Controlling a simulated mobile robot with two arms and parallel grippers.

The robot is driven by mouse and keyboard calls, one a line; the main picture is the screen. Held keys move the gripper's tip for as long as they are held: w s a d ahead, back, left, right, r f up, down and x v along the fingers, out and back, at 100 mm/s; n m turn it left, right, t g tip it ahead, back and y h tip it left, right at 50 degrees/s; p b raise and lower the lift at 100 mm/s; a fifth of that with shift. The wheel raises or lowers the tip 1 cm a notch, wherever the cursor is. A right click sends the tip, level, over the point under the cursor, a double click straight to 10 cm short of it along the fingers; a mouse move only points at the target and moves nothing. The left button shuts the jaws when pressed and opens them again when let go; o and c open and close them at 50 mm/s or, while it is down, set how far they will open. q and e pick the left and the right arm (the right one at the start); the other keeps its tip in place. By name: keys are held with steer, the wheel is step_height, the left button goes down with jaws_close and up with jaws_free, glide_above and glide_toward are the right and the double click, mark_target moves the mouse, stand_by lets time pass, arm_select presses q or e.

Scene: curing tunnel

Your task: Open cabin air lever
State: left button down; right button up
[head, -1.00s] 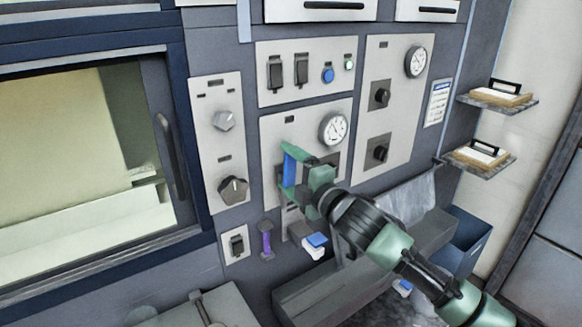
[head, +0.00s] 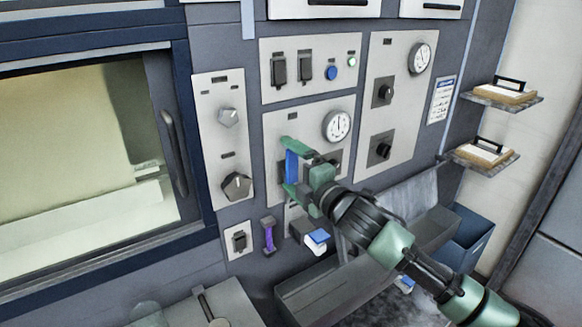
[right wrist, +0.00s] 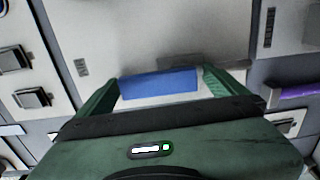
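A blue lever bar (head: 292,167) is at the lower gauge panel (head: 275,125) in the head view. It also shows as a wide blue bar (right wrist: 160,83) in the right wrist view. My right gripper (head: 288,165) is in front of this panel, its green fingers spread. One finger is at each end of the blue bar, with the bar between them. A narrow gap seems to remain at one end, and I cannot tell if the fingers touch it. The lever's mount and label are hidden. My left gripper is not in view.
A purple handle (head: 268,236) and a blue-and-white handle (head: 317,240) are below the gripper. Knobs (head: 237,186) are to the left, and a gauge (head: 337,127) is just above right. A grey trough (head: 300,290) juts out below the panels.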

steer(key=b+v, duration=0.2)
steer(key=v, duration=0.5)
steer(key=shift+s+d, duration=0.2)
steer(key=shift+s, duration=0.1)
